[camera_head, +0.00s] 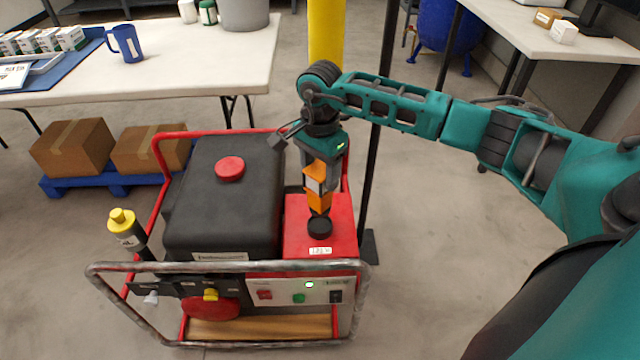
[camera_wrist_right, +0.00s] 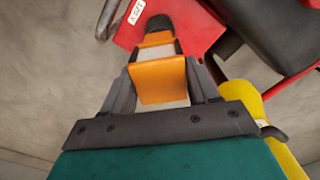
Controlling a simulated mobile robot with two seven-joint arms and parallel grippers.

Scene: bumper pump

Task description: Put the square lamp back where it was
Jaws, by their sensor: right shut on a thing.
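The square lamp (camera_head: 318,199) is an orange block with a pale panel. My right gripper (camera_head: 321,176) is shut on it and holds it upright over the round black fitting (camera_head: 319,227) on top of the red box (camera_head: 340,243) of the machine. I cannot tell whether the lamp's lower end touches the fitting. In the right wrist view the lamp (camera_wrist_right: 158,82) sits between the two grey fingers of the right gripper (camera_wrist_right: 162,78), with the black fitting (camera_wrist_right: 160,22) just beyond it. My left gripper is not in view.
The machine has a black tank (camera_head: 222,210) with a red cap, and a metal bumper rail (camera_head: 230,266) around its front. A yellow post (camera_head: 326,45) and a thin dark pole stand behind. A white table (camera_head: 190,70) is at the left. The floor at right is clear.

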